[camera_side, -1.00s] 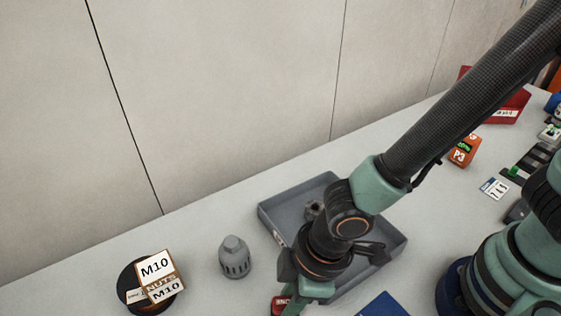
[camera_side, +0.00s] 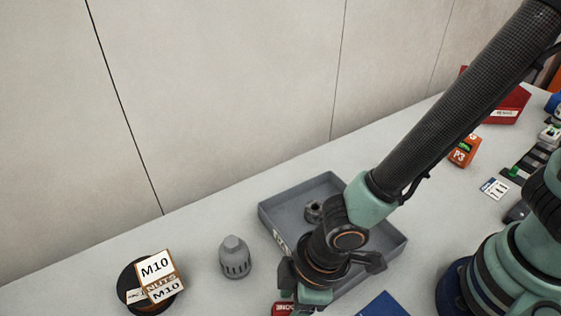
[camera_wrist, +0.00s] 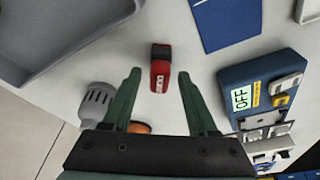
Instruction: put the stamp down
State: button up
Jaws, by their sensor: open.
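The stamp (camera_wrist: 160,72) is a small red block with a dark end and a white label. In the wrist view it sits on the grey table between the tips of my gripper (camera_wrist: 159,80), with a clear gap on both sides. My gripper is open and holds nothing. In the side view, the stamp (camera_side: 283,308) shows only partly at the bottom edge, beside my gripper (camera_side: 303,304); its lower part is cut off. I cannot tell how high the fingertips are above the table.
A grey tray (camera_side: 275,203) with a dark nut (camera_side: 314,211) lies behind my gripper. A grey slotted nozzle (camera_side: 235,258) and an M10 nuts box (camera_side: 158,272) on a black round thing stand left.

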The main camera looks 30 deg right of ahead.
jog(key=v, duration=1.2)
jog(key=w+d+r+m+t, duration=0.1)
jog(key=w+d+r+m, duration=0.2)
jog(key=w+d, duration=0.25)
jog(key=w+d+r+m+t, duration=0.1)
jog(key=w+d+r+m, duration=0.25)
jog(key=d, duration=0.35)
jog(key=d+r+m+t+h, duration=0.1)
jog(key=d+m, duration=0.1)
jog(key=d, duration=0.5)
jog(key=w+d+r+m+t+h, duration=0.1)
jog(key=d+r+m, duration=0.1)
jog(key=d, duration=0.5)
jog(key=shift+w+d+m, duration=0.25)
jog(key=shift+d+m, duration=0.05)
jog(key=shift+m, duration=0.15)
jog(key=shift+r, duration=0.15)
